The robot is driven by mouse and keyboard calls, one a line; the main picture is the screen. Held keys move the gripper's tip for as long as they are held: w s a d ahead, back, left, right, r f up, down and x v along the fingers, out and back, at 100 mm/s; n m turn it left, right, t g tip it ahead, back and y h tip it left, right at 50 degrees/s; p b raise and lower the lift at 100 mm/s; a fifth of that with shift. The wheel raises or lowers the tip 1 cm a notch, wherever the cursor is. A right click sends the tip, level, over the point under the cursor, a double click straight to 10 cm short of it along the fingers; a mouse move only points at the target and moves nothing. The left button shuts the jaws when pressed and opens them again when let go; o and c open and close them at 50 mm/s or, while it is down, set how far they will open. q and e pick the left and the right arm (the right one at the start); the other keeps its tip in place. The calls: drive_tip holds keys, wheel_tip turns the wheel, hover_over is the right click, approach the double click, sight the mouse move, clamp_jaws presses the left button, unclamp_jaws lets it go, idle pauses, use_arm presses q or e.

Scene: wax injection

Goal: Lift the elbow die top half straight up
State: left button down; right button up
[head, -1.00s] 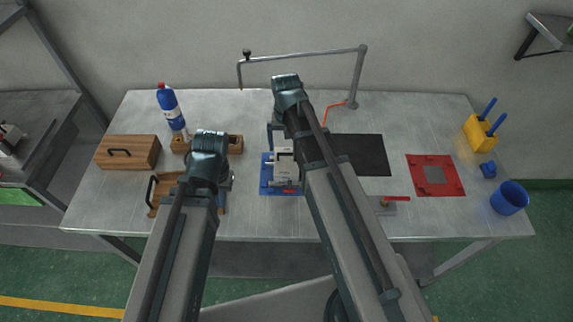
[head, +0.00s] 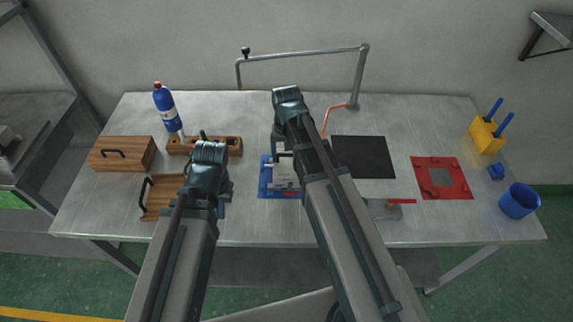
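The elbow die appears to be the pale grey metal block (head: 284,181) on a blue base plate (head: 265,190) near the middle of the table, with a handle-like part above it. The seam between its halves is too small to make out. My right gripper (head: 279,135) is over the back of the die, mostly hidden by my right arm; contact and finger opening cannot be seen. My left gripper (head: 226,186) is left of the die, beside an open wooden box, mostly hidden under its own wrist. Its fingers cannot be made out.
A wooden box (head: 121,153), wooden rack (head: 232,147) and blue bottle (head: 166,110) stand left. A black mat (head: 363,157), red plate (head: 463,185), yellow holder (head: 486,137) and blue cup (head: 518,202) lie right. A metal pipe frame (head: 357,78) rises behind.

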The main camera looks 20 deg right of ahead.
clamp_jaws()
drive_tip(key=shift+r, duration=0.15)
